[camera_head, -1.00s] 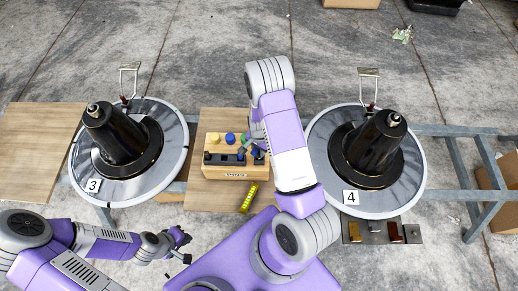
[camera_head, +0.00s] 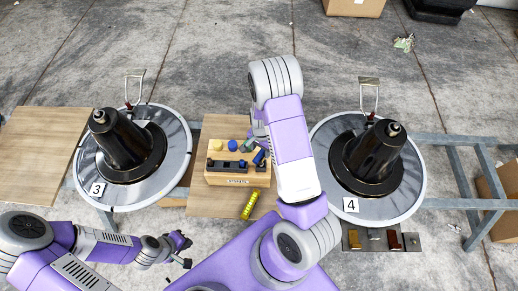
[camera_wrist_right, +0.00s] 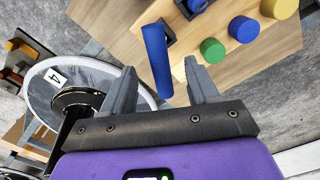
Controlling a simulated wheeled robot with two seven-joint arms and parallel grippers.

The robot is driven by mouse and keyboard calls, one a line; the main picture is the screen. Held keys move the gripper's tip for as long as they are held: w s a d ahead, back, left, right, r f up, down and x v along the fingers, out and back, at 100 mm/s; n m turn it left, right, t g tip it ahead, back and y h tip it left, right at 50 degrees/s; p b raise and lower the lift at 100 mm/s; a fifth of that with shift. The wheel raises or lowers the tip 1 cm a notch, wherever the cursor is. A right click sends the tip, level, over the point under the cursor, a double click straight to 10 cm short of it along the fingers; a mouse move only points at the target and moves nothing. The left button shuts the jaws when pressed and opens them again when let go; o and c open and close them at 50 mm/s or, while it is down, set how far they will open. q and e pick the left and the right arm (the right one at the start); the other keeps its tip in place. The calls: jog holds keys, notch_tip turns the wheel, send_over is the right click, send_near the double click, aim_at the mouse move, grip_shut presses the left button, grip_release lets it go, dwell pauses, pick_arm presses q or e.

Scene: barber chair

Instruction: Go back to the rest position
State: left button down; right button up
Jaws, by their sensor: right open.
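My right gripper (camera_wrist_right: 162,70) is open, its two grey fingers apart. In the right wrist view a blue cylinder (camera_wrist_right: 156,58) stands tilted in a black holder and shows between the fingers, touching neither; its depth relative to them is unclear. In the head view the right gripper (camera_head: 259,140) is mostly hidden by my right arm, at the right side of a wooden block (camera_head: 230,180), and the blue cylinder (camera_head: 259,157) shows there. My left gripper (camera_head: 184,251) is at lower left, its fingertips apart and empty, clear of the block.
Grey discs with black cones, marked 3 (camera_head: 97,190) and 4 (camera_head: 350,205), flank the block. Yellow, blue and green knobs top the block. A yellow level (camera_head: 250,204) lies before it on a wooden board (camera_head: 208,206). A metal plate (camera_head: 411,242) with small pieces lies below disc 4.

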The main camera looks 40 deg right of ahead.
jog(key=shift+r, duration=0.35)
jog(key=s+a+f+n+y, duration=0.2)
jog(key=s+a+n, duration=0.3)
jog(key=a, duration=0.6)
jog(key=s+a+f+n+y, duration=0.2)
jog(key=s+a+n, duration=0.4)
jog(key=a, duration=0.5)
jog(key=shift+s+f+t, duration=0.3)
jog(key=shift+s+f, duration=0.2)
jog(key=shift+s, duration=0.05)
jog(key=shift+a, duration=0.1)
